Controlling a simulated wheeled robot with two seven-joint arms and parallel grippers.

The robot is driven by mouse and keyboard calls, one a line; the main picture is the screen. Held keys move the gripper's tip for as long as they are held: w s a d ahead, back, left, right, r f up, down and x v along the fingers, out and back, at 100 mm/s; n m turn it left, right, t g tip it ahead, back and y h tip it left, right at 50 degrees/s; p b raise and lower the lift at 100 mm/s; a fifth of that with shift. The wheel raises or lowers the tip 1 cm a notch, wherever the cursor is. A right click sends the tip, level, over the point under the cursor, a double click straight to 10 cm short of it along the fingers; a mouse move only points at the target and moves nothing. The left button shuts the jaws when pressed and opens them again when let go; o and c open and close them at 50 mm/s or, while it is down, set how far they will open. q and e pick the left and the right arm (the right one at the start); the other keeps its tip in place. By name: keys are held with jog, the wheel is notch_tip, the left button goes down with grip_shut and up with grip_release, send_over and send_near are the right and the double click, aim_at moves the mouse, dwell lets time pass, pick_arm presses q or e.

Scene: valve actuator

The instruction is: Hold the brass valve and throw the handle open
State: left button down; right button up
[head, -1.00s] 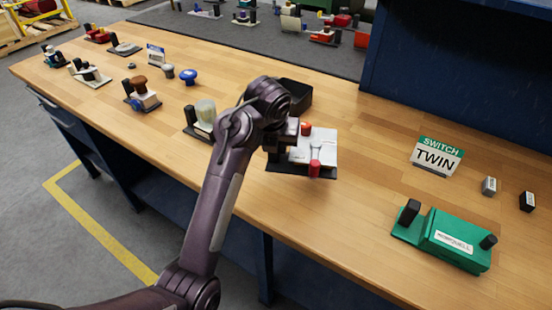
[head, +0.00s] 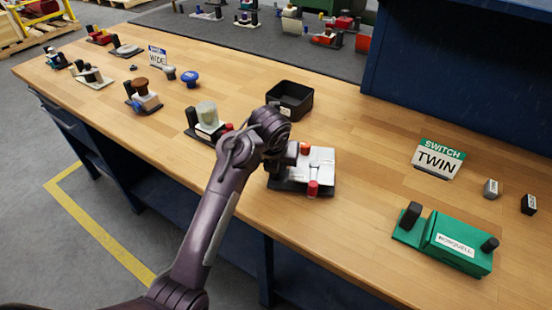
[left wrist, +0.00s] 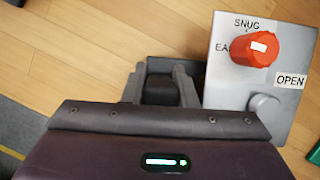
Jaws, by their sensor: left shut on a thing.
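The valve unit (head: 322,165) is a pale silver block on a dark base at the bench's front edge; I see no clear brass colour. An orange-red knob stands at its back and a red one (head: 313,187) at its front. In the left wrist view its silver face (left wrist: 225,85) has an orange-red knob (left wrist: 258,47), a grey round part (left wrist: 263,105) and labels SNUG, OPEN and one partly hidden. My left gripper (left wrist: 160,82) is shut on a dark post (left wrist: 160,90) beside that face. In the head view my left gripper (head: 283,160) hides this grip. My right gripper is out of view.
A black open bin (head: 291,98) stands behind the unit. A unit with a pale top (head: 206,114) is to the left. A green box unit (head: 455,243), a TWIN sign (head: 437,160) and small blocks (head: 491,188) are to the right. Bare bench lies between.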

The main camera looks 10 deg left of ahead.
pick_arm(q)
jog(key=shift+f, duration=0.65)
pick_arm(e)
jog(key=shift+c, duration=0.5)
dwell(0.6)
